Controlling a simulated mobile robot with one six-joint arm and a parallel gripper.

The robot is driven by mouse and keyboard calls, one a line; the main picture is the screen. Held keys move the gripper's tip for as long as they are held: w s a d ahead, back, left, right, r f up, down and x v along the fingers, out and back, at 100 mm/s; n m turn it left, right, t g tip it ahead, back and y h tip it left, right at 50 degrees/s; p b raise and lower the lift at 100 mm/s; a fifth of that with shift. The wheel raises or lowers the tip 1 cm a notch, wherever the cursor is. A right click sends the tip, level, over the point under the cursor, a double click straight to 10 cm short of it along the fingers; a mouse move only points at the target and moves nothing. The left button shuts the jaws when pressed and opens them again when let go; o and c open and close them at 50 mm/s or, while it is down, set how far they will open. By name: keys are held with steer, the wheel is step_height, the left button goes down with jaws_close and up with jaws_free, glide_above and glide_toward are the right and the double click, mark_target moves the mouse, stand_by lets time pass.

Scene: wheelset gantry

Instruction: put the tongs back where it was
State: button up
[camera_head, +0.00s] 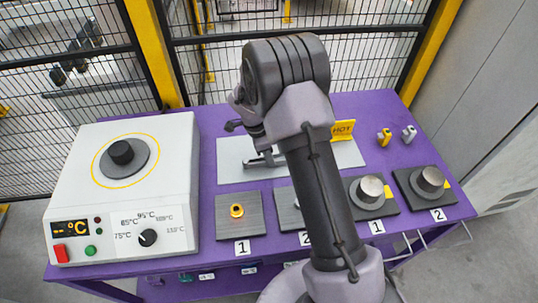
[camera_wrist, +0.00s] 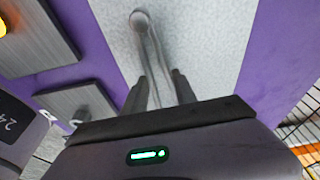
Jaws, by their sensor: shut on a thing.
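The metal tongs (camera_wrist: 150,45) show in the wrist view, with a round end at the top and two thin arms running down between my fingers. My gripper (camera_wrist: 158,92) is shut on the tongs. In the head view, part of the tongs (camera_head: 264,161) shows over the light grey mat (camera_head: 230,168) at the back of the purple table. My arm hides much of the tongs and the gripper there. The mat (camera_wrist: 210,50) fills the middle of the wrist view beneath the tongs. I cannot tell whether the tongs touch it.
A white heater box (camera_head: 175,190) stands at the left. Dark pads line the front; one holds a brass ring (camera_head: 237,211), and two at the right hold metal cylinders (camera_head: 370,188). A yellow HOT sign (camera_head: 343,130) stands at the mat's back right. A mesh fence closes the back.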

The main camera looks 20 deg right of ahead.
steer(key=o, duration=0.6)
steer(key=shift+r, duration=0.1)
